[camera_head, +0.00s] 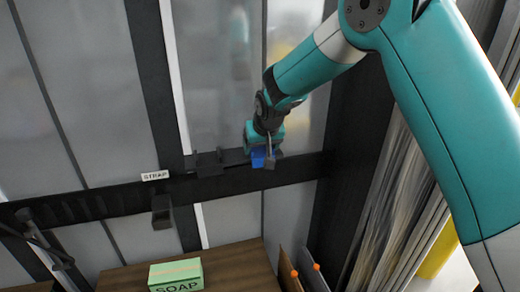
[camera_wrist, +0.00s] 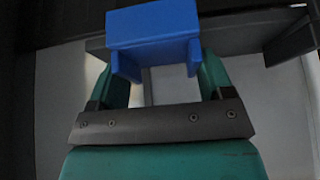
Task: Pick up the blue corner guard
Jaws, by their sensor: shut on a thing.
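The blue corner guard (camera_wrist: 154,28) sits between the fingers of my gripper (camera_wrist: 158,75) in the wrist view. The gripper is shut on it. In the head view the blue corner guard (camera_head: 259,157) is a small blue patch, partly hidden by my gripper (camera_head: 264,158). It is close to the black rail on the wall; whether it touches the rail I cannot tell.
A black rail (camera_head: 245,184) runs across the wall, with a "STRAP" label (camera_head: 155,175) and a dark bracket (camera_head: 162,212). Below stands a brown wooden surface (camera_head: 228,268) with a green "SOAP" box (camera_head: 176,274). Orange-tipped boards (camera_head: 290,270) lean to its right.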

